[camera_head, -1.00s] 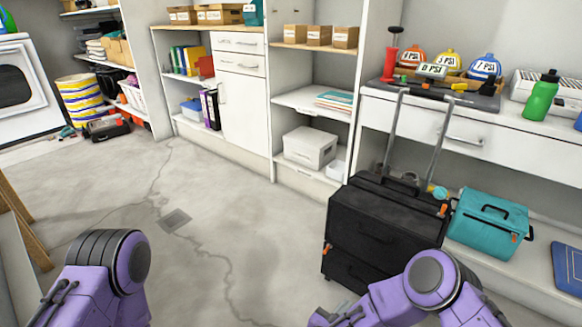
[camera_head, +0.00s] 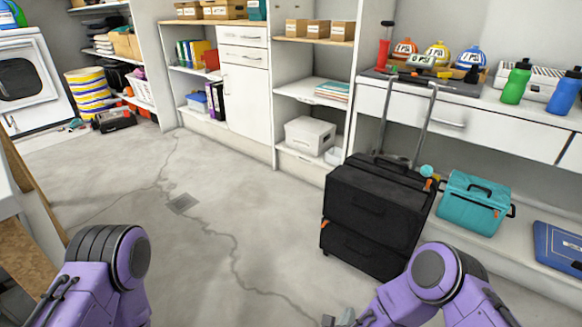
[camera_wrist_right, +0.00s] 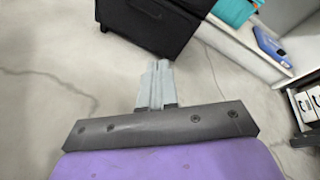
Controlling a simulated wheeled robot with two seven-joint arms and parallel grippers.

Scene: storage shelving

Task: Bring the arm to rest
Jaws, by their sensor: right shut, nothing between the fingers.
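My right arm (camera_head: 440,285) is purple and comes in from the bottom right of the head view, bent low in front of the black suitcase. My right gripper (camera_head: 342,318) shows at the bottom edge, partly cut off. In the right wrist view its grey fingers (camera_wrist_right: 155,82) are together with nothing between them, over bare floor near the suitcase's lower edge. My left arm (camera_head: 100,275) shows at the bottom left of the head view. Its gripper is out of the picture.
A black suitcase (camera_head: 370,215) with a raised handle stands right of centre. A teal toolbox (camera_head: 470,205) and a blue case (camera_head: 560,248) sit on a low shelf behind it. White shelving (camera_head: 245,110) lines the back. The concrete floor (camera_head: 140,190) is clear in the middle.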

